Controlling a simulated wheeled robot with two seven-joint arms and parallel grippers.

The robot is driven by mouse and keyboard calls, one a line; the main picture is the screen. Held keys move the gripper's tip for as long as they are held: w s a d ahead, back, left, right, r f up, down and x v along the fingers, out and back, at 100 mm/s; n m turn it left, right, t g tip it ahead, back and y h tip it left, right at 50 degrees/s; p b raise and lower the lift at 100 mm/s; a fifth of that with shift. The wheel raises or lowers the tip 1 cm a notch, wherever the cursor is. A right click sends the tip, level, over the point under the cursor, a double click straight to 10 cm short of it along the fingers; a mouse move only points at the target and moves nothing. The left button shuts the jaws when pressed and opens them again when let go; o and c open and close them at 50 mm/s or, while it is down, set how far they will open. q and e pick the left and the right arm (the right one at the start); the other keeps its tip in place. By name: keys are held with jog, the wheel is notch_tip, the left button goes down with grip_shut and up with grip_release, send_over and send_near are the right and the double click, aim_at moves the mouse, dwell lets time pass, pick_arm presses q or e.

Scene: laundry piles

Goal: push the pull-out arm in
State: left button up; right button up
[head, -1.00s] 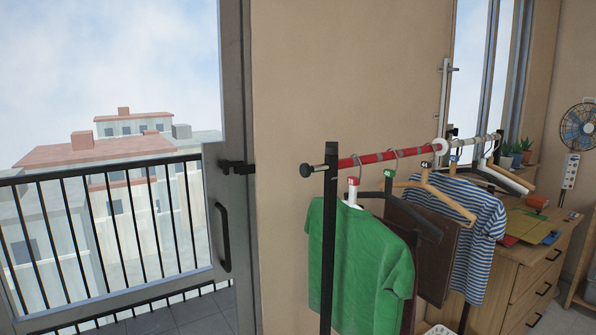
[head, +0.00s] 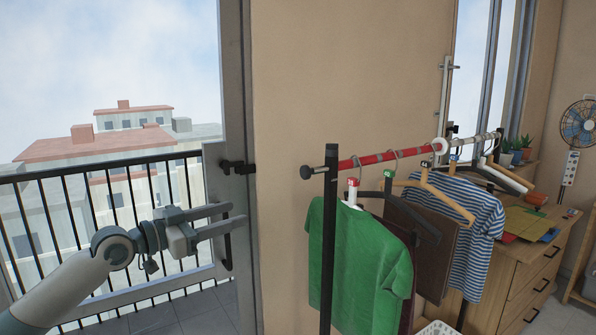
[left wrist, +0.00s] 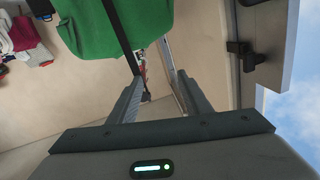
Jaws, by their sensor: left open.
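The pull-out arm (head: 319,170) is a short dark rod with a round black knob, sticking out to the left from the black post (head: 329,240) at the near end of the clothes rack. A gap shows between rod knob and post. My left gripper (head: 236,214) is open and empty, to the left of and below the knob, apart from it, in front of the balcony door frame. In the left wrist view its two fingers (left wrist: 158,82) point toward the rack's post and green shirt (left wrist: 125,30); I cannot make out the knob there. My right gripper is not in view.
A red and white rail (head: 375,157) carries several hangers with a green shirt (head: 355,260), brown cloth and a striped shirt (head: 472,225). The door handle (head: 224,238) and latch (head: 238,167) are close to my left gripper. A wooden dresser (head: 520,275) stands at the right.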

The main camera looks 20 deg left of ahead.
aim_at(303, 172)
pick_arm(q)
jog(key=s+d+r+m+g+h, duration=0.1)
jog(key=s+d+r+m, duration=0.1)
jog(key=s+r, duration=0.3)
notch_tip(303, 172, up, 4)
jog(key=shift+s+d+f+m+h, duration=0.1)
jog(key=shift+s+d+m+h, duration=0.25)
jog(key=shift+d, duration=0.35)
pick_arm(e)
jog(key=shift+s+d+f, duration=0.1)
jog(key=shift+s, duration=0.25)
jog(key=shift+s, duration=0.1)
